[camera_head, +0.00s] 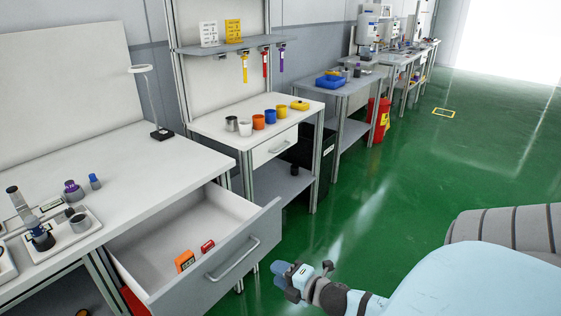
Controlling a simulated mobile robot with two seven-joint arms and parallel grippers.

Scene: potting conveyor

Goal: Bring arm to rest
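My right arm (480,280) comes in from the lower right. Its gripper (284,276) is over the green floor, just right of the open drawer's front as seen in the picture. The fingers are small and partly overlapped, so I cannot tell if they are open or shut. I see nothing clearly held in it. My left gripper does not show.
A drawer (228,262) under the left bench (120,165) stands open, with an orange item (184,261) and a red item (207,246) inside. Coloured cups (258,122) stand on the middle bench. Green floor (400,170) is clear at right.

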